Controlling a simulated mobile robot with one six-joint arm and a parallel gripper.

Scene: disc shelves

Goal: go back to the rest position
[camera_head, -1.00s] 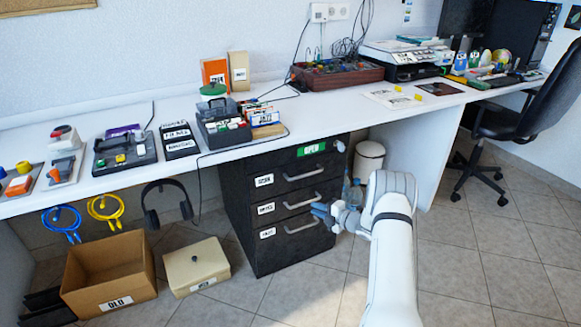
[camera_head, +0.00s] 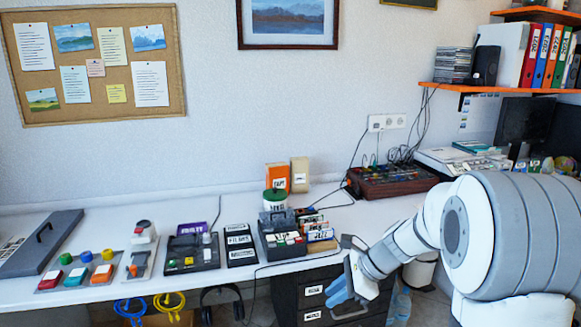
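My arm reaches in from the right side of the picture, large and white with grey bands. It is bent, and its end points left and down. My gripper (camera_head: 337,291), with blue fingers, is in front of the black drawer cabinet (camera_head: 314,290), near the desk's front edge. The fingers overlap one another in this view, so the gap between them cannot be made out. No held object shows at the fingers. Part of the cabinet is hidden behind my arm and gripper.
The white desk (camera_head: 120,222) carries button boxes, a black disc box (camera_head: 285,245), a red-brown mixer (camera_head: 390,181) and a printer (camera_head: 465,160). An orange shelf (camera_head: 480,88) with binders hangs at the upper right. Blue and yellow cables and headphones (camera_head: 222,292) hang below the desk edge.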

